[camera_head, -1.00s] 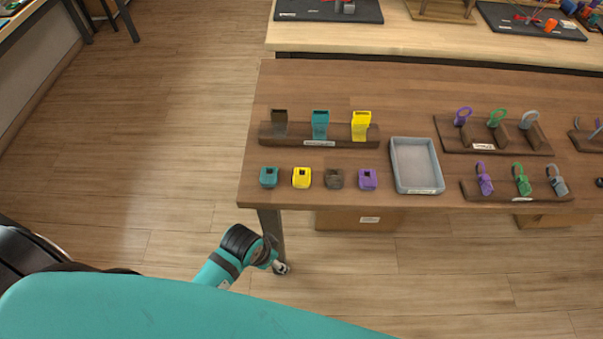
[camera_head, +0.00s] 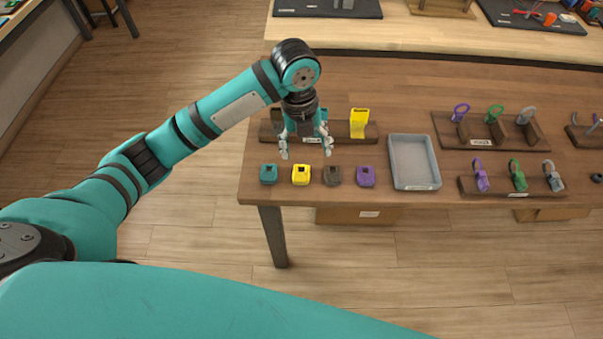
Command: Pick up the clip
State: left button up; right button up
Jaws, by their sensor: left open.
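I cannot tell which piece is the clip. My left gripper (camera_head: 306,153) is open and empty, fingers pointing down, and appears above and slightly behind the yellow and brown pieces. It covers part of the dark rack (camera_head: 350,141) behind them and hides the teal upright block there. My right gripper is out of view.
A yellow upright block (camera_head: 359,122) stands on the rack. An empty grey tray (camera_head: 413,186) sits right of the row. Purple, green and grey looped pieces stand on a back rack (camera_head: 480,137) and a front rack (camera_head: 508,187). Bare table (camera_head: 380,85) lies behind the first rack.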

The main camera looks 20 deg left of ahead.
pick_arm(q)
notch_tip(320, 180, up, 3)
jog(key=w+a+m, duration=0.1)
jog(key=a+m, duration=0.1)
jog(key=y+p, duration=0.1)
jog(key=p, duration=0.1)
send_over(301, 173)
jog(key=shift+m, duration=0.3)
jog(key=f, duration=0.7)
jog(key=s+f, duration=0.1)
jog(key=f, duration=0.3)
jog(key=shift+a, duration=0.25)
jog(key=f, duration=0.1)
jog(key=f+p, duration=0.1)
jog(key=f, duration=0.1)
jog(key=w+f, duration=0.1)
jog(key=shift+d+f, duration=0.25)
jog(key=shift+f, duration=0.6)
jog(key=c, duration=0.9)
